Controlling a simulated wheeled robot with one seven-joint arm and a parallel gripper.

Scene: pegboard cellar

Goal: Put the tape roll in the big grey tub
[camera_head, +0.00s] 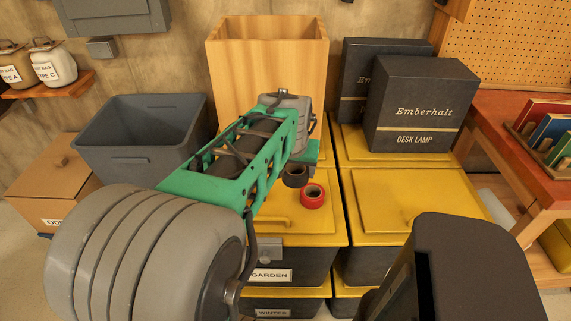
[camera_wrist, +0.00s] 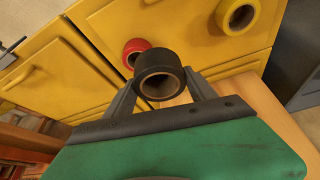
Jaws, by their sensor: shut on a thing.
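My gripper (camera_wrist: 162,84) is shut on a black tape roll (camera_wrist: 158,60), one finger on each side of it. In the head view the black roll (camera_head: 295,180) shows just below the green end of my arm, over the yellow lid (camera_head: 285,232); I cannot tell how far above it. A red tape roll (camera_head: 313,196) lies on that lid beside it, and also shows in the wrist view (camera_wrist: 134,46). A yellow tape roll (camera_wrist: 237,15) shows in the wrist view; my arm hides it in the head view. The big grey tub (camera_head: 142,160) stands open at the left.
A tall wooden box (camera_head: 268,60) stands behind my gripper. Two dark lamp boxes (camera_head: 418,105) stand on yellow lids at the back right. A cardboard box (camera_head: 50,185) is left of the tub. A red-topped bench (camera_head: 510,125) with books is at the right.

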